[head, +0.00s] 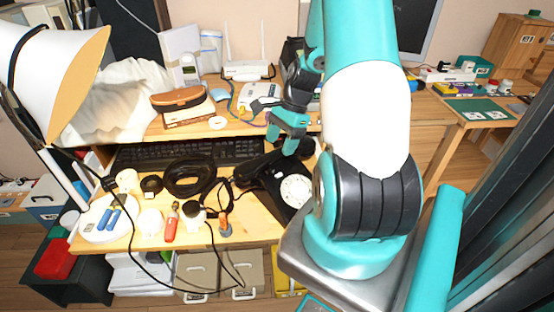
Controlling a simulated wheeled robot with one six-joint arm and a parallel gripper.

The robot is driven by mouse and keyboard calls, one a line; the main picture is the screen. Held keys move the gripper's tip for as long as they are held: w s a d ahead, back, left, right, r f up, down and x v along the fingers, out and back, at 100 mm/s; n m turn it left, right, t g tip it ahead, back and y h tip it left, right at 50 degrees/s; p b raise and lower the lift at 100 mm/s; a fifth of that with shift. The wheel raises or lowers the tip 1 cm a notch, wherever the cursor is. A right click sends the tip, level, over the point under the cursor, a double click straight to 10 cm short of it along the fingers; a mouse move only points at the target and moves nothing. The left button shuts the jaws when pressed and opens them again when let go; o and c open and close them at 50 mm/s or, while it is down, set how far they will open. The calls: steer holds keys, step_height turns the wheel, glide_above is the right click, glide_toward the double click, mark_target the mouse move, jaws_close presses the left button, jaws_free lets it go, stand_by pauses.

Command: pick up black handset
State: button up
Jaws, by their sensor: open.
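A black dial phone (268,186) with a white rotary dial (296,191) sits on the lower shelf of the desk, left of my arm's base. Its black handset (258,167) appears to lie across the back of the phone; dark on dark, its exact outline is hard to tell. My gripper (284,141) is open and empty, with teal fingers pointing down. In the picture it is just above and behind the handset, apart from it. My arm hides the phone's right side.
A white router (248,69) and a brown case (177,98) stand on the upper desk. A white lamp (55,68) stands far left.

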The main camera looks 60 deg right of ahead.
mark_target(278, 151)
steer(key=x, duration=0.3)
steer(key=shift+f, duration=0.4)
